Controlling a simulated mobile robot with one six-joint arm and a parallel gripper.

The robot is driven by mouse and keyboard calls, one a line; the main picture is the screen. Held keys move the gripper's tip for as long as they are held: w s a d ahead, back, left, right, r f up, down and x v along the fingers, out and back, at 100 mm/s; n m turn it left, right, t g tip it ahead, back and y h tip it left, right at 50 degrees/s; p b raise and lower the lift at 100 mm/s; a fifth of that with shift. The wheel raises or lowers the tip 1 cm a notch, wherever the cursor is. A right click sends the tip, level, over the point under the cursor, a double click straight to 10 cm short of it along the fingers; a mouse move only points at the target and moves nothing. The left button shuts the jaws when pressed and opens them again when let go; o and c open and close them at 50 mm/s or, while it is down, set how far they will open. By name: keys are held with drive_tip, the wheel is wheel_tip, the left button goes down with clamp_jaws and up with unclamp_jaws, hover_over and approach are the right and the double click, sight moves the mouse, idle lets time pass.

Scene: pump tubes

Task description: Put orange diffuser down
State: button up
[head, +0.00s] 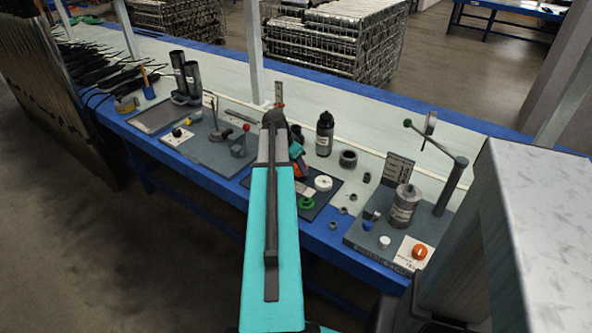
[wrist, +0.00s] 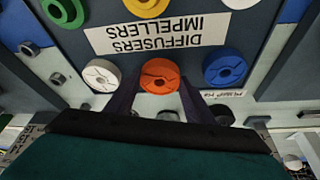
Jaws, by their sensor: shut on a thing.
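The disc is at or just above the dark mat (wrist: 210,60), below the white label reading "DIFFUSERS IMPELLERS" (wrist: 160,36). I cannot tell whether it touches the mat. In the head view my arm hides most of this spot.
A white disc (wrist: 101,76) is close on the left and a blue disc (wrist: 225,68) on the right. Green (wrist: 63,10) and yellow (wrist: 146,5) rings lie beyond the label. In the head view a black bottle (head: 325,134) stands behind the mat and a fixture with a grey cylinder (head: 404,207) stands right.

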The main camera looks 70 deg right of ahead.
drive_tip(key=shift+f, duration=0.5)
drive_tip(key=shift+f, duration=0.2)
drive_tip(key=o, duration=1.3)
drive_tip(key=shift+r, duration=0.15)
drive_tip(key=v, duration=1.2)
